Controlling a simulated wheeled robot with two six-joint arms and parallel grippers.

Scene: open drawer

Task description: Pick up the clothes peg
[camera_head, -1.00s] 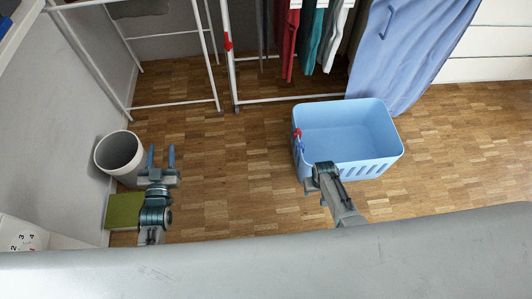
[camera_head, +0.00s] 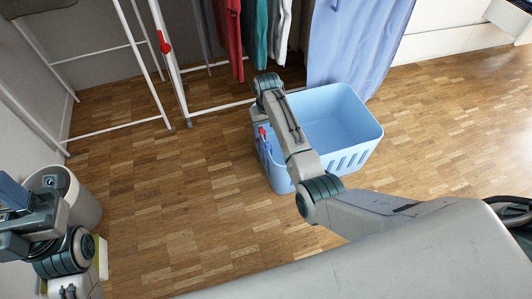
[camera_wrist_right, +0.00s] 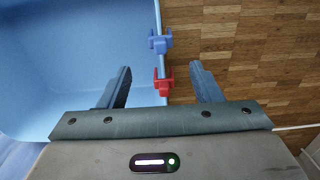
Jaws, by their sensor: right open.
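A red clothes peg (camera_head: 262,131) and a blue clothes peg (camera_head: 267,149) sit on the left rim of the light blue basket (camera_head: 362,150). In the right wrist view, the red peg (camera_wrist_right: 163,82) appears between my open fingers and the blue peg (camera_wrist_right: 160,42) lies just beyond the fingertips. My right gripper (camera_wrist_right: 160,68) is open, with one finger over the basket's inside and one over the floor side. Gaps show beside the red peg; the depth is unclear. My left gripper (camera_head: 12,192) is partly cut off at the left edge, away from the pegs.
A drying rack (camera_head: 165,60) with hanging clothes (camera_head: 228,40) stands behind the basket. A blue cloth (camera_head: 350,45) hangs close behind it. A white bin (camera_head: 85,205) stands at the left. The wooden floor (camera_head: 180,200) between bin and basket is clear.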

